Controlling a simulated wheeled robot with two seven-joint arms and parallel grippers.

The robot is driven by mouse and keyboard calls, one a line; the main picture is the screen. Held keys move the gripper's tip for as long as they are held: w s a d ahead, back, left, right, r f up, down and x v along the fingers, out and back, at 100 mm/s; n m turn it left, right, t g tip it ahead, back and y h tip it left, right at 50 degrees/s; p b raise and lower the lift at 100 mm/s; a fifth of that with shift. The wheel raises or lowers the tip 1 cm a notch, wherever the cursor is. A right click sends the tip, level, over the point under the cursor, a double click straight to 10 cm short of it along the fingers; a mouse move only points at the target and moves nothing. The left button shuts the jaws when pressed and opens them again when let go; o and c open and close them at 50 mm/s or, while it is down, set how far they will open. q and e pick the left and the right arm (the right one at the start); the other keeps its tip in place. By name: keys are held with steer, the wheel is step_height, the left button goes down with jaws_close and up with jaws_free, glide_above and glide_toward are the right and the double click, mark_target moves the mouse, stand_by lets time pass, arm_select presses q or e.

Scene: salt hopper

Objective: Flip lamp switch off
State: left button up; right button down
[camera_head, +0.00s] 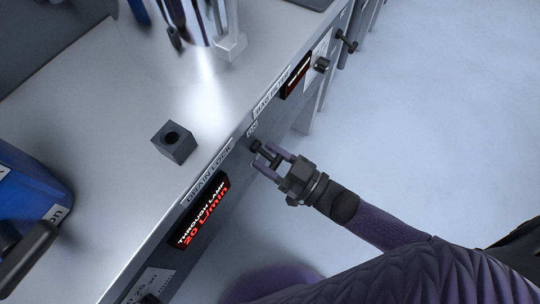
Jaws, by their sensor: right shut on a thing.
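My right gripper (264,156) comes in from the lower right and is at the bench's front panel. Its two purple fingers are shut on a small dark switch lever (257,146) sticking out of the panel, below a small white label (252,129) whose text is too small to read. The fingers partly hide the switch, and its on or off position cannot be told. A bright patch of light (207,92) lies on the bench top under the glassy column. My left gripper is not in view.
A lit display (201,212) reads "THROUGH LAMP 20 L/min". A second display (296,76) and a dark knob (322,64) sit further along the panel. A dark block with a hole (174,141) and a blue box (28,190) stand on the bench. The floor at right is clear.

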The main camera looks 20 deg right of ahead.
steer(key=shift+c, duration=1)
jaws_free()
steer(key=shift+f, duration=0.1)
steer(key=p+v, duration=0.2)
steer(key=v, duration=0.8)
